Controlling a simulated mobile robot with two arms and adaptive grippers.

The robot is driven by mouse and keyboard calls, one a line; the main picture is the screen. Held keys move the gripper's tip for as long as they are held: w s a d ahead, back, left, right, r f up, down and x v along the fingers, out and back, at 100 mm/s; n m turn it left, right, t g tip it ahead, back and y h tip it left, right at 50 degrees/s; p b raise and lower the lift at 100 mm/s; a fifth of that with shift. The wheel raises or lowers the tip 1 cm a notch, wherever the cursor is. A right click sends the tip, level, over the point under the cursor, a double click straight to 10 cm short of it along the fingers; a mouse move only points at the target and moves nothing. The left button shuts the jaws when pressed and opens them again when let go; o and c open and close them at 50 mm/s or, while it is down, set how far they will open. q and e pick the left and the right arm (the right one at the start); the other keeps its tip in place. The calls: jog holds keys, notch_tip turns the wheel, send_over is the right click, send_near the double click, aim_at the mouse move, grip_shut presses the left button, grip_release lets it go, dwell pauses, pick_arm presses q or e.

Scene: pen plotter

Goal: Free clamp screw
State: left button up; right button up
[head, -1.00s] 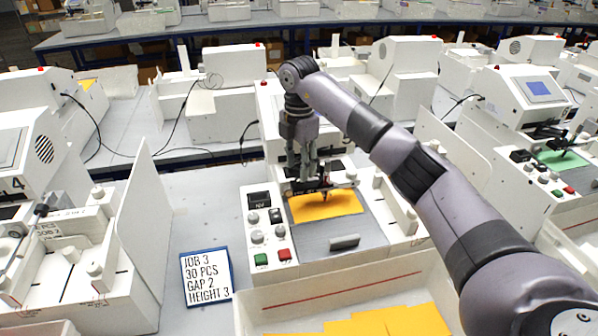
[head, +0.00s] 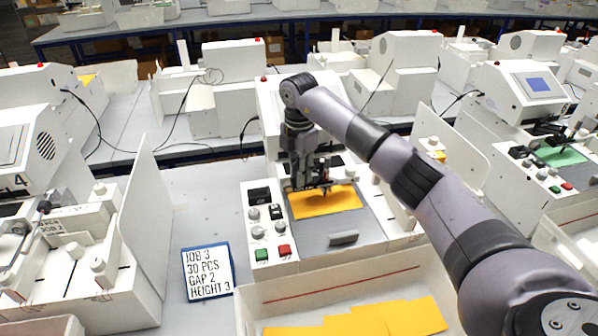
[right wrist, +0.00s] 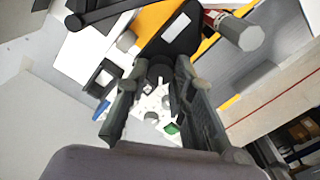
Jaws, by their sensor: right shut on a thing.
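The pen plotter (head: 270,97) stands in the middle of the head view, with an orange sheet (head: 335,200) on its grey bed. Its pen carriage (head: 323,182) is over the sheet's far side. My right gripper (head: 303,178) is down at the left part of this carriage. In the right wrist view my right gripper (right wrist: 161,72) is shut on a dark round knob (right wrist: 160,66), which looks like the clamp screw; the fingers partly hide it. A red pen (right wrist: 216,20) with a grey hexagonal end is beside it. My left gripper is not in view.
A control panel (head: 257,240) with knobs and green and red buttons lies left of the bed. A job card (head: 207,273) lies on the table, left of a white bin (head: 250,300) with orange sheets. Neighbouring plotters stand both sides; white partitions (head: 146,215) divide them.

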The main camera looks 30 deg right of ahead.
grip_shut()
jog(key=shift+n, duration=0.3)
jog(key=n+b, duration=0.1)
jog(key=n, duration=0.2)
jog(key=n+b, duration=0.1)
jog(key=n, duration=0.4)
jog(key=shift+n+b, duration=0.35)
jog(key=shift+n, duration=0.05)
jog(key=n+b, duration=0.1)
jog(key=n, duration=0.4)
jog(key=shift+d+n, duration=0.15)
jog(key=shift+n, duration=0.15)
jog(key=n, duration=0.4)
jog(key=shift+n+b, duration=0.3)
jog(key=shift+n, duration=0.1)
